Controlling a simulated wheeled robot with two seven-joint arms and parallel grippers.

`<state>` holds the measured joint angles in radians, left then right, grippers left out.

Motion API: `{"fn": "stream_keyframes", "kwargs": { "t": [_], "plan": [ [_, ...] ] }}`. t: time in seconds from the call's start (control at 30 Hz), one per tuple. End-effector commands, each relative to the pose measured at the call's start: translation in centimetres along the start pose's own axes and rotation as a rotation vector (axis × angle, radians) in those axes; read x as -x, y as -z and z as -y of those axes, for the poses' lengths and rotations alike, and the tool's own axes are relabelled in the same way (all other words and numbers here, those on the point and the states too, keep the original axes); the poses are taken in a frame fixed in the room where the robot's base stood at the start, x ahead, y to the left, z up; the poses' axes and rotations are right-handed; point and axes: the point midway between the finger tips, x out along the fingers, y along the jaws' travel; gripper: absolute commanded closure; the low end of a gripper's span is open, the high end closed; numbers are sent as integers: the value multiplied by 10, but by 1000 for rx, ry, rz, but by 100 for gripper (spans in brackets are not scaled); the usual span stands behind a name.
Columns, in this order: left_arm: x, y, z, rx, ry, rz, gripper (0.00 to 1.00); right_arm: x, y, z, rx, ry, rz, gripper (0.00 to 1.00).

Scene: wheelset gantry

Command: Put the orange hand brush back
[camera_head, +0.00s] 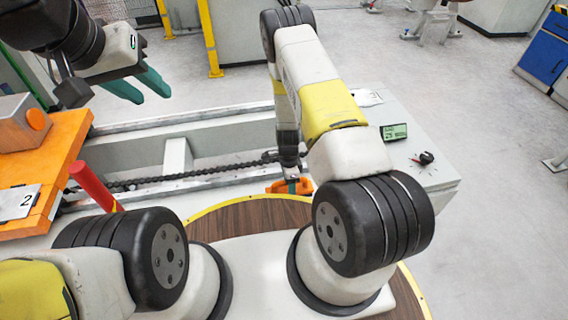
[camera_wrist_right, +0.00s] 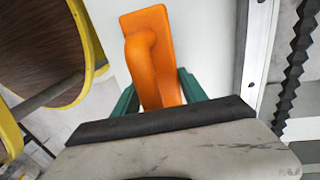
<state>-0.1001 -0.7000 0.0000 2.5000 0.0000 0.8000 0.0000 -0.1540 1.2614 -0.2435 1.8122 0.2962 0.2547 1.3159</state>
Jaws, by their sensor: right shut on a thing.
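The orange hand brush (camera_head: 276,187) shows low in the middle of the head view, beside the gantry rail and largely covered by my right arm. In the right wrist view the orange brush (camera_wrist_right: 148,40) shows large, with its flat block over a pale surface. I cannot tell whether it touches that surface. My right gripper (camera_wrist_right: 160,88) is shut on the brush, with a green finger on each side of it; it also shows in the head view (camera_head: 292,185). My left gripper (camera_head: 153,95) is at the upper left, its teal fingers apart and empty.
An orange bench (camera_head: 62,150) at the left bears a box with an orange disc (camera_head: 20,124) and a "2" card (camera_head: 17,203). A red post (camera_head: 93,184) stands near its edge. A chain (camera_head: 190,178) runs along the gantry. A grey cabinet (camera_head: 420,178) has a green display (camera_head: 394,132).

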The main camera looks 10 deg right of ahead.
Motion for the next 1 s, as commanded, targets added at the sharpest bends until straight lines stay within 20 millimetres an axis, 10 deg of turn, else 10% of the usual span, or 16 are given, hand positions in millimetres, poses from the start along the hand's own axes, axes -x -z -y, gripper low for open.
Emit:
{"fn": "stream_keyframes", "kwargs": {
  "t": [0.73, 0.77, 1.0],
  "plan": [
    [0, 0, 0, 0, 0, 0, 64, -36, 5, 16, 2, -1, 0, 94],
    [0, 0, 0, 0, 0, 0, 64, -36, 5, 16, 2, 0, 0, 44],
    [0, 0, 0, 0, 0, 0, 64, -36, 5, 16, 2, 0, 0, 28]
  ]
}}
